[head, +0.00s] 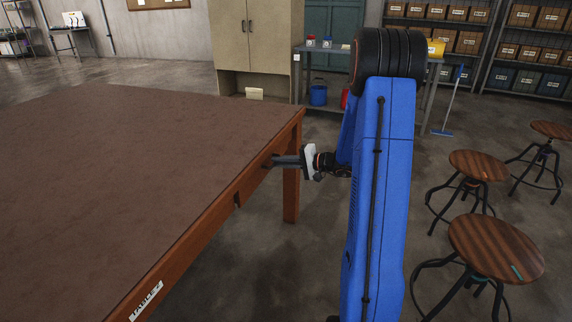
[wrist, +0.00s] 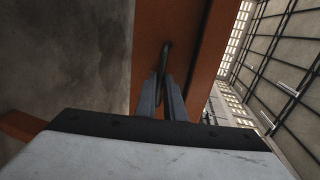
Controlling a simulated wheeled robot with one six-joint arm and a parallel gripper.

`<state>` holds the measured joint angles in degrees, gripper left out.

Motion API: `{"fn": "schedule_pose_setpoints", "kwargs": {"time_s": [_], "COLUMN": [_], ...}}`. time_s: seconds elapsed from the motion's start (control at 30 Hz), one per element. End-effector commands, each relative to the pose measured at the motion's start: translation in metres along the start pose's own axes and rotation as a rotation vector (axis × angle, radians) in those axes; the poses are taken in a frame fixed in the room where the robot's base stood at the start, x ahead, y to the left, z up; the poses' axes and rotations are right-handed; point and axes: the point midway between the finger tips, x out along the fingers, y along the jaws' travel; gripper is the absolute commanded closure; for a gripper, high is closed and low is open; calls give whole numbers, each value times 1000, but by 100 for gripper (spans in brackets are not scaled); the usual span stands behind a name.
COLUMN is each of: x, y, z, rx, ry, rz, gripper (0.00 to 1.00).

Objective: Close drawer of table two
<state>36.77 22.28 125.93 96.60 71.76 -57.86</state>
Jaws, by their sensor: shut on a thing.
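The large table (head: 120,150) has a brown top and a reddish wooden edge and leg. Its drawer front (head: 256,184) is in the side rail near the far right corner. My gripper (head: 274,161) reaches the drawer front from the right. In the wrist view my gripper's two fingers (wrist: 167,85) are closed around the dark handle (wrist: 167,52), which stands out from the orange-brown wooden front (wrist: 192,30). How far the drawer stands out from the rail is hard to tell. The inside of the drawer is hidden.
Several round wooden stools (head: 495,248) stand at the right. A workbench (head: 335,64) with a blue bucket (head: 318,94) beneath it and a beige cabinet (head: 250,40) are behind the table. A blue broom (head: 443,132) leans nearby. Floor between table and stools is partly hidden by my arm.

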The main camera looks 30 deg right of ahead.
Motion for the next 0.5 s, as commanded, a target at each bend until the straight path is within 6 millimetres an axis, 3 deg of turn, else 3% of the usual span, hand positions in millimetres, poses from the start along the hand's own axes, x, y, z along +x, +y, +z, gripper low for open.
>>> {"fn": "schedule_pose_setpoints", "kwargs": {"time_s": [0.1, 0.37, 0.4, 0.43, 0.47, 0.5], "x": [11, 12, 12, 12, 12, 12], "y": [-2, -3, -3, -3, -3, -3], "z": [1, 0, 0, 0, 0, 0], "rx": [0, 0, 0, 0, 0, 0], "ry": [-1, 0, 0, 0, 0, 0], "rz": [0, -1, -1, -1, -1, -1], "gripper": [100, 100, 86, 79, 72, 72]}}
